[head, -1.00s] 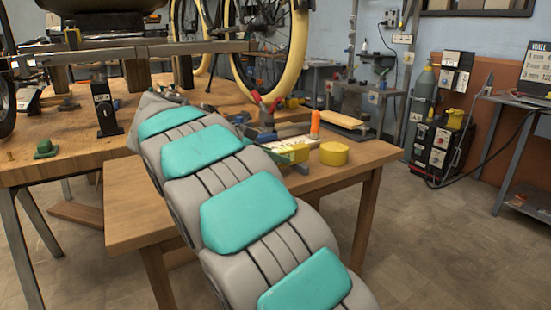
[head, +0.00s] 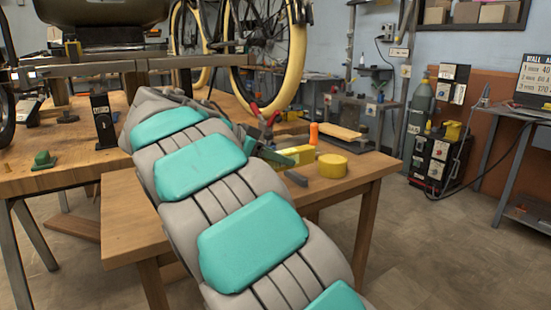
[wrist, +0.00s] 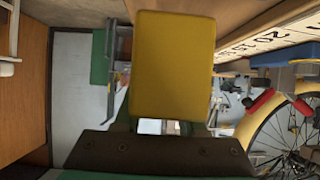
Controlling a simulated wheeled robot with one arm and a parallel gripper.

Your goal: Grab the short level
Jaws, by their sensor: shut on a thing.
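The short level is a yellow block (head: 298,155) at the end of my arm in the head view, over the small wooden table. In the wrist view the yellow block (wrist: 173,65) fills the upper middle, in front of the dark gripper body. My gripper (head: 284,166) is shut on it, with a dark finger showing at its near side. The arm's grey and teal links hide part of the gripper and table. I cannot tell exactly how high the block is above the tabletop.
A round yellow object (head: 332,166) sits just right of the block, and an orange cylinder (head: 313,133) stands behind it. Red-handled pliers (head: 266,118) are behind the gripper. The table's front right is clear.

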